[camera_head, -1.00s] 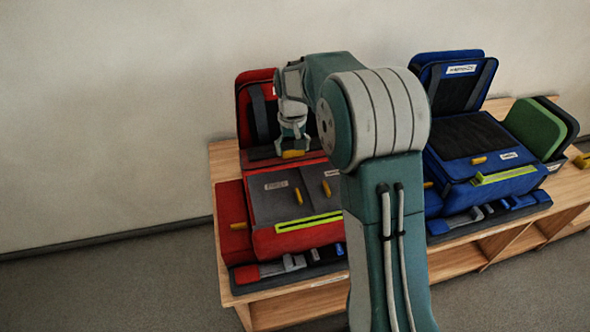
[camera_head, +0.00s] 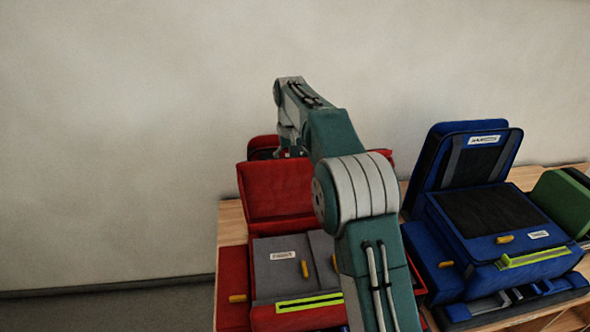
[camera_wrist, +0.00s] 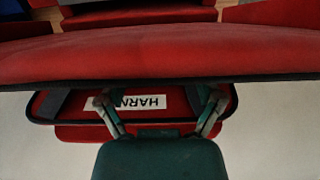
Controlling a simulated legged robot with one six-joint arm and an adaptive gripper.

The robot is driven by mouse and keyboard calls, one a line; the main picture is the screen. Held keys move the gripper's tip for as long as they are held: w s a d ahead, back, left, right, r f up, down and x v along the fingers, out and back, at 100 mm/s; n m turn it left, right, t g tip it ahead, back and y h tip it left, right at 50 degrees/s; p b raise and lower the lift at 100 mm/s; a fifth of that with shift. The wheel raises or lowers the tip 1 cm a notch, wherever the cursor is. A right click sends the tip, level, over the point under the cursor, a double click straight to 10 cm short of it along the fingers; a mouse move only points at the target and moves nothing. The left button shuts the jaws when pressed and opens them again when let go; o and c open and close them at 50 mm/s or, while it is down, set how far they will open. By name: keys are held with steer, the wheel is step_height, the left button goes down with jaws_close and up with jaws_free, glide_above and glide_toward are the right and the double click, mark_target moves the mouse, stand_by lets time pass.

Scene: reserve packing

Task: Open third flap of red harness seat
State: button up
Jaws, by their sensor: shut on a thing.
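The red harness seat lies on the wooden bench; its red back rest (camera_head: 262,142) shows at the far side, and its label is partly readable in the wrist view (camera_wrist: 140,102). A wide red flap (camera_head: 275,190) stands raised at the far edge of the seat's body, and its edge crosses the wrist view (camera_wrist: 150,55). My gripper (camera_head: 290,149) is at the raised flap's upper edge, mostly hidden by my arm. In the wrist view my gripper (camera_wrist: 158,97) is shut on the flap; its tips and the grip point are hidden. Grey panels (camera_head: 285,275) with yellow tabs lie flat in front.
A red side flap (camera_head: 232,270) lies folded out on the left. A blue seat (camera_head: 480,215) stands close on the right, with a green pad (camera_head: 560,205) beyond it. The wall is behind the bench (camera_head: 232,225). My arm hides the red seat's right part.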

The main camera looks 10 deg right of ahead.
steer(key=shift+w+r, duration=0.1)
steer(key=shift+w, duration=1.95)
steer(key=o, duration=1.1)
steer(key=shift+c, duration=0.2)
steer(key=shift+a, duration=0.1)
steer(key=shift+r, duration=0.15)
